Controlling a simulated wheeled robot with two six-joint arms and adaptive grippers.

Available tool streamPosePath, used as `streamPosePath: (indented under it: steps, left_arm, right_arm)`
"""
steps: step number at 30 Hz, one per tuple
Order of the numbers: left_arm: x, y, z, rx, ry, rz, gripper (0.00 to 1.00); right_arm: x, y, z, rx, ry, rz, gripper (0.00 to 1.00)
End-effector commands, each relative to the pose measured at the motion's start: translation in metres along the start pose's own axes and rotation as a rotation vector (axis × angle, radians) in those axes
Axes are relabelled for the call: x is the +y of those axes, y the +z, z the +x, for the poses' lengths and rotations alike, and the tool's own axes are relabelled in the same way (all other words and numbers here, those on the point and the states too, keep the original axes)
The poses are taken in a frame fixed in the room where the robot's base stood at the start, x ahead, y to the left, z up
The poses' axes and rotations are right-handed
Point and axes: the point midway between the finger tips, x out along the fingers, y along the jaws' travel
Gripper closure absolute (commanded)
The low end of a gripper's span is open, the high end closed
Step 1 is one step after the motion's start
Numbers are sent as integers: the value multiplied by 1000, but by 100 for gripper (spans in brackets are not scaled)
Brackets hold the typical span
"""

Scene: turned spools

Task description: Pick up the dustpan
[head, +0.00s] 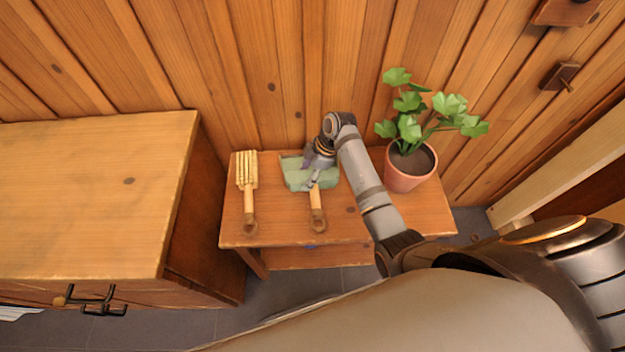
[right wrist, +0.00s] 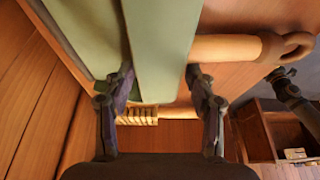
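The dustpan has a green pan (head: 297,174) and a light wooden handle (head: 317,211) with a loop end. It lies on the small wooden table (head: 270,225) in the head view. My right gripper (head: 313,180) is over the pan, close to where the handle joins. In the right wrist view its two fingers (right wrist: 160,72) stand apart, one on each side of a green strip (right wrist: 160,35) of the dustpan; I cannot tell whether they touch it. The handle (right wrist: 228,48) runs off to the right there.
A wooden hand brush (head: 247,185) lies left of the dustpan. A potted plant (head: 408,165) stands on the table to the right, close to my right arm. A wooden cabinet (head: 95,200) is on the left, and a plank wall (head: 290,70) is behind.

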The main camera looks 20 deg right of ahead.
Motion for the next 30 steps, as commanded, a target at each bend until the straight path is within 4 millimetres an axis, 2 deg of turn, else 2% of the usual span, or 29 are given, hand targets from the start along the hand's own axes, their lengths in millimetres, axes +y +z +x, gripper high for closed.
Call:
streamPosePath:
  steps: [1,11,18,23,26,30]
  left_arm:
    - [0,-1,0,1,0,0,53]
    - [0,-5,0,7,0,0,53]
    - [0,-5,0,8,0,0,53]
    - [0,-6,-2,9,0,0,53]
    - [0,-6,-3,9,0,0,53]
    - [-1,-7,-12,9,0,0,53]
  right_arm:
    - [0,0,0,0,0,0,56]
    - [0,0,-1,0,1,-1,99]
    - [1,-1,-2,1,2,-1,99]
    - [1,-6,-15,1,4,-2,99]
    - [1,-14,-33,2,5,-2,99]
    - [-28,-15,-72,-1,4,-3,99]
